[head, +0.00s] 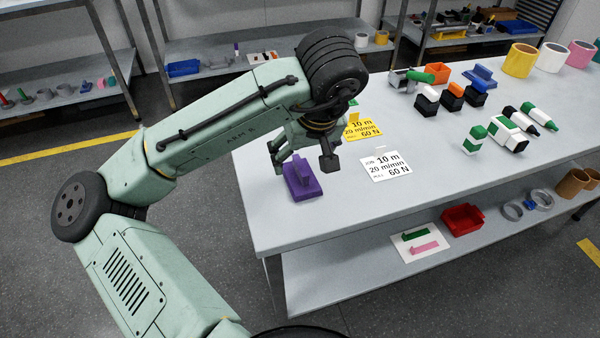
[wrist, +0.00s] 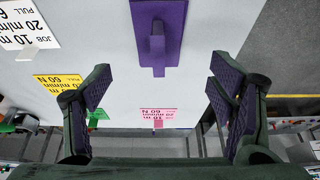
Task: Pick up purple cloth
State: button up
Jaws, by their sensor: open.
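The purple thing (head: 302,183) lies near the front left corner of the white table. It looks like a flat rectangular pad with a narrow upright piece on top, more than a loose cloth. It also shows in the wrist view (wrist: 172,42) at the top middle, running out of the frame. My gripper (head: 302,158) is just above it in the head view, with fingers apart. In the wrist view my gripper (wrist: 159,92) is open and empty, with the purple thing centred beyond its fingertips. No contact shows.
A yellow card (head: 360,130) and a white card (head: 388,166) stand right of the purple thing. A pink card (wrist: 159,114) shows in the wrist view. Blocks (head: 427,101), green-and-white pieces (head: 475,139) and tape rolls (head: 520,61) stand farther right. The table's front edge is close.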

aim_at(301, 166)
jog(key=x, duration=0.7)
jog(key=shift+f, duration=0.15)
jog(key=shift+c, duration=0.4)
jog(key=c, duration=0.9)
